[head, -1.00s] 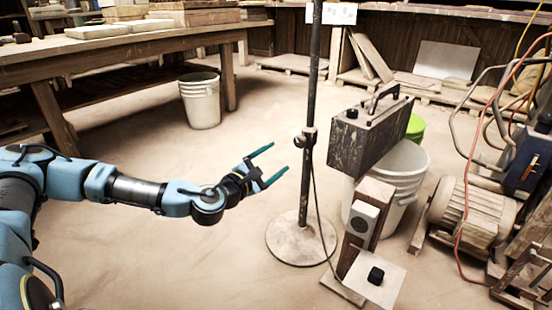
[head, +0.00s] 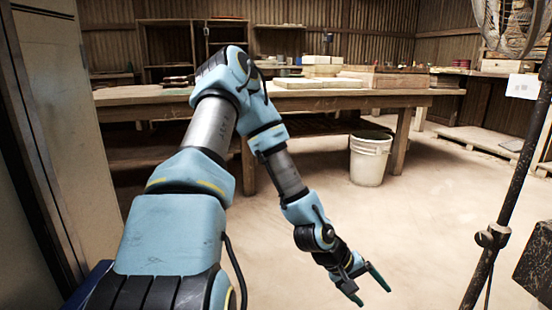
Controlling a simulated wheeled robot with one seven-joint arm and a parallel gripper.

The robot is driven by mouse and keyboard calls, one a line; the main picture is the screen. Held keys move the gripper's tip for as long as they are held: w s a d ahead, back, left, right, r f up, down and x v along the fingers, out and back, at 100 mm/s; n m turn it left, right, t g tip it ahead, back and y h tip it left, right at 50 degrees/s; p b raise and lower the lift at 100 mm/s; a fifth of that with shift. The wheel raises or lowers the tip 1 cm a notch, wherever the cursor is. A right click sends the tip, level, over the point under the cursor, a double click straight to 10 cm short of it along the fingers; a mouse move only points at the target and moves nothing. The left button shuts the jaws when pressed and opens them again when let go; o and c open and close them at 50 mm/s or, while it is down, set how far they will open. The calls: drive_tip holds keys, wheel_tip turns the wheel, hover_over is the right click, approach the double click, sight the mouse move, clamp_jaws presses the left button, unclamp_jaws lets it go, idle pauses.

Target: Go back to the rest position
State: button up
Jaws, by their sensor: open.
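My gripper (head: 370,288) is open, with its two green fingers apart and nothing between them. It points down and to the right over bare floor in the lower middle of the head view. My blue and grey arm reaches up from the bottom left, bends at the elbow in front of the workbench, and slopes down to the gripper. The gripper is to the left of the dark metal stand (head: 513,190) and clear of it.
A long wooden workbench (head: 420,98) with boxes and slabs runs across the back. A white bucket (head: 369,160) stands before it. A pale cabinet or door (head: 75,130) is close on the left. A dark box edge (head: 537,262) shows at right. The middle floor is clear.

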drive_tip(key=w+a+r+m+t+y, duration=0.1)
drive_tip(key=w+a+r+y, duration=0.15)
drive_tip(key=a, duration=0.55)
drive_tip(key=w+a+r+m+y, duration=0.1)
drive_tip(key=w+a+r+y, duration=0.15)
drive_tip(key=a, duration=0.55)
drive_tip(key=s+a+r+n+y, duration=0.1)
drive_tip(key=s+a+r+y, duration=0.2)
drive_tip(key=a+r, duration=1.05)
wheel_tip(320, 180, up, 38)
drive_tip(key=p, duration=3.8)
drive_tip(key=shift+s+r+t+p, duration=0.25)
drive_tip(key=shift+t+p, duration=0.05)
drive_tip(key=shift+t, duration=0.1)
